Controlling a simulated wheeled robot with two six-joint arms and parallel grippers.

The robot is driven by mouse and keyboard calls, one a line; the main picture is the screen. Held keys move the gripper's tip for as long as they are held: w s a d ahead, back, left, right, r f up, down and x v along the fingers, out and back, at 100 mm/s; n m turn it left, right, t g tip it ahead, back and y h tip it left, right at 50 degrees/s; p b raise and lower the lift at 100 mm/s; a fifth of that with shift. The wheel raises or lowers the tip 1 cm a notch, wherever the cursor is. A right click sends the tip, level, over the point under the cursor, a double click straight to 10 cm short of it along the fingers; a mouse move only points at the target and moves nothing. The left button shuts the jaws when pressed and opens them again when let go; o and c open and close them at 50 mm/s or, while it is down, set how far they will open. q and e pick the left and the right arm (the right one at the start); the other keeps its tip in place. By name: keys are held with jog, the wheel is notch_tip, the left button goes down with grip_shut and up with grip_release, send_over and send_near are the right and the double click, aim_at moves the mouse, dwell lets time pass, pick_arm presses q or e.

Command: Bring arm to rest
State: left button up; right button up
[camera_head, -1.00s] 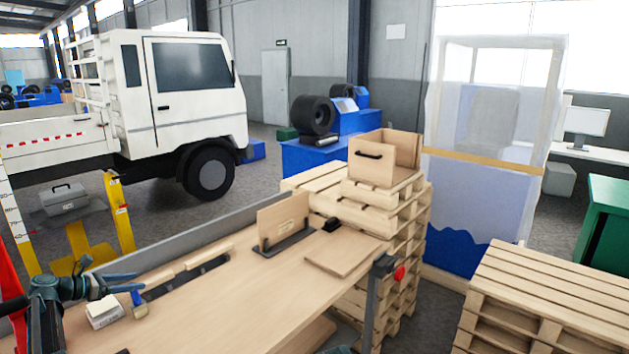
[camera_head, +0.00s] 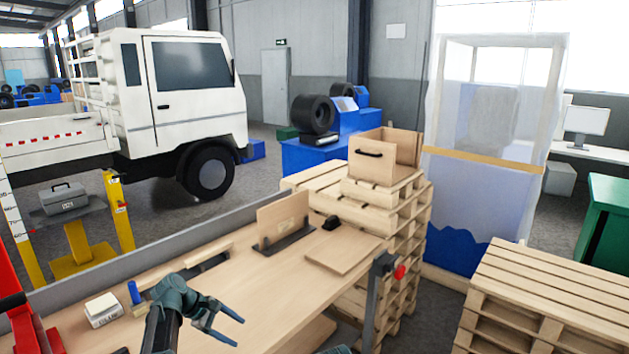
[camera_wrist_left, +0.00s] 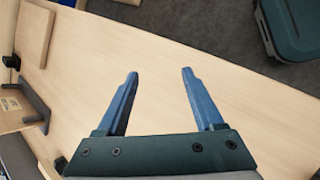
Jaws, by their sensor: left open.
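My left gripper (camera_head: 226,328) is over the front part of the wooden workbench (camera_head: 262,297) in the head view. In the left wrist view its two blue fingers (camera_wrist_left: 158,85) are spread apart with nothing between them, above the bare bench top. My right gripper cannot be made out in the head view; only a small dark piece shows at the bottom edge.
A white box (camera_head: 103,310) and a blue-handled tool (camera_head: 136,295) lie left of my gripper. An upright wooden board (camera_head: 283,217) and a flat board (camera_head: 343,250) are farther along the bench. A red-knobbed clamp (camera_head: 399,272) is at the right edge.

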pick_arm(q)
jog(key=s+d+f+m+g+y, duration=0.1)
jog(key=s+d+f+m+y, duration=0.1)
jog(key=s+d+m, duration=0.3)
jog(key=s+d+f+m+g+y, duration=0.1)
jog(key=s+d+m+y, duration=0.2)
jog(key=s, duration=0.9)
jog(key=s+d+f+m+g+y+b, duration=0.1)
jog(key=s+d+f+m+y, duration=0.1)
jog(key=s+d+m, duration=0.6)
jog(key=shift+s+d+f+m+y, duration=0.3)
jog(key=shift+m+y, duration=0.4)
jog(key=shift+m, duration=0.5)
jog(key=shift+w, duration=0.1)
